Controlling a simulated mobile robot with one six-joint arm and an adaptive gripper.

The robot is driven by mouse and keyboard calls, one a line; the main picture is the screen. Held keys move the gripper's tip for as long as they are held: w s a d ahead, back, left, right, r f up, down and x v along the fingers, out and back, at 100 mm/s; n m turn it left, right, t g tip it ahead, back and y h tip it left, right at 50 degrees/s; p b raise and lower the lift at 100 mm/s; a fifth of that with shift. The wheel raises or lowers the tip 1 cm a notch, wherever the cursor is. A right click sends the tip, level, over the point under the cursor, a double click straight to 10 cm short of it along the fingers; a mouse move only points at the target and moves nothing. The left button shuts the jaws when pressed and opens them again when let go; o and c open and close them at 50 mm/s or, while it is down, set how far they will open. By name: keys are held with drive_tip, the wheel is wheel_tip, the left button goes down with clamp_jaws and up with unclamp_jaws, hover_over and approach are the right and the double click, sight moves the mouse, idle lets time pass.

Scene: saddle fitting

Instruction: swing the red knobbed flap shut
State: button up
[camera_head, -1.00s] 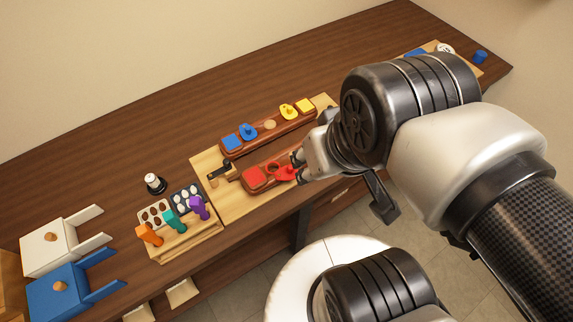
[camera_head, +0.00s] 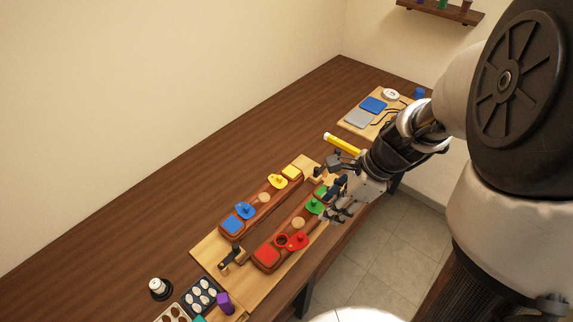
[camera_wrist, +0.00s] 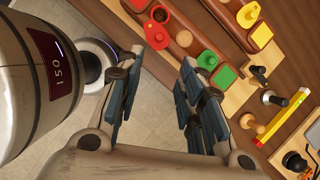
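The red flap (camera_head: 298,241) with its round knob lies out to the side of the near wooden rail. The dark round hole (camera_head: 282,240) beside it is uncovered, next to a red square (camera_head: 267,254). In the wrist view the red flap (camera_wrist: 156,36) and the hole (camera_wrist: 160,14) show at the top, beyond the fingertips. My gripper (camera_head: 338,201) is above the table's front edge, near the green end of the rail and apart from the red flap. In the wrist view my gripper (camera_wrist: 159,68) has its fingers spread with nothing between them.
A green flap (camera_head: 315,206) is on the same rail, close to my gripper. The far rail carries a blue flap (camera_head: 244,210) and a yellow flap (camera_head: 278,181). A yellow bar (camera_head: 342,144) lies behind my gripper. Open floor (camera_head: 385,245) lies in front of the table.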

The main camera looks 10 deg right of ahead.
sight(301, 235)
drive_tip(key=b+x, duration=0.7)
drive_tip(key=x, duration=1)
drive_tip(key=shift+c, duration=0.5)
clamp_jaws()
drive_tip(key=shift+r, duration=0.1)
